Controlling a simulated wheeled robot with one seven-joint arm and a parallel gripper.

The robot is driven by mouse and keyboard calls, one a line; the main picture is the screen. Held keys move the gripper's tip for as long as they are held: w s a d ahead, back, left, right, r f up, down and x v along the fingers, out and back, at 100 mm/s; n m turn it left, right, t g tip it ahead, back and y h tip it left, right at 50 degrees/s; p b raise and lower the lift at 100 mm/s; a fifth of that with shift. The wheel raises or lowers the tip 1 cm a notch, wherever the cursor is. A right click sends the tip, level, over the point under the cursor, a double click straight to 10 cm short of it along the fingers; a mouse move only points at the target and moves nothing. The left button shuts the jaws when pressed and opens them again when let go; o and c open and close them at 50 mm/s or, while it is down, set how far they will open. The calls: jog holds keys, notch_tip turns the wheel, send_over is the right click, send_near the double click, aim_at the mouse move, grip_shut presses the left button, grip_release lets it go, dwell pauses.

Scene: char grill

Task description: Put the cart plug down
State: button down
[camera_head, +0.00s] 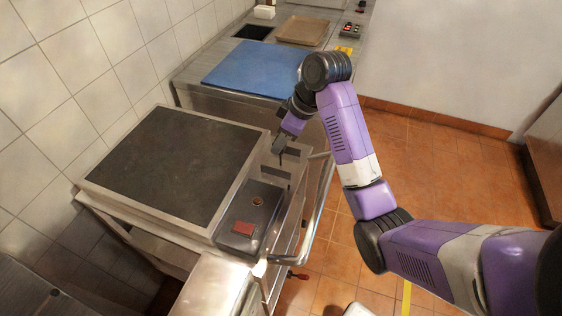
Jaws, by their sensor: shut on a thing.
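The cart (208,230) carries a dark flat griddle plate (170,160) and stands against the tiled wall at left. My gripper (280,150) points down over the cart's right rear edge, beside the steel side and rail. It is shut on a small dark piece, the cart plug (281,158), which shows only as a thin dark bit below the fingers. The plug's shape and any cord are too small to make out. I cannot tell whether the plug touches the cart.
A dark control box (250,215) with a red patch sits on the cart's right front. A steel counter with a blue board (255,68) and a brown tray (305,31) stands behind. A curved rail (322,205) runs along the cart's right side. Tiled floor (440,170) is open at right.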

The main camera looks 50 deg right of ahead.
aim_at(285, 148)
jog(key=shift+f+p, duration=0.3)
jog(key=shift+f, duration=2.55)
jog(key=shift+f, duration=0.15)
jog(key=c, duration=1.3)
grip_release()
jog(key=shift+o, duration=0.2)
jog(key=shift+d+r, duration=0.1)
jog(key=shift+r, duration=0.3)
jog(key=p+v, duration=0.5)
jog(key=v, duration=0.6)
jog(key=shift+s+r, duration=0.25)
jog(key=shift+w, duration=0.1)
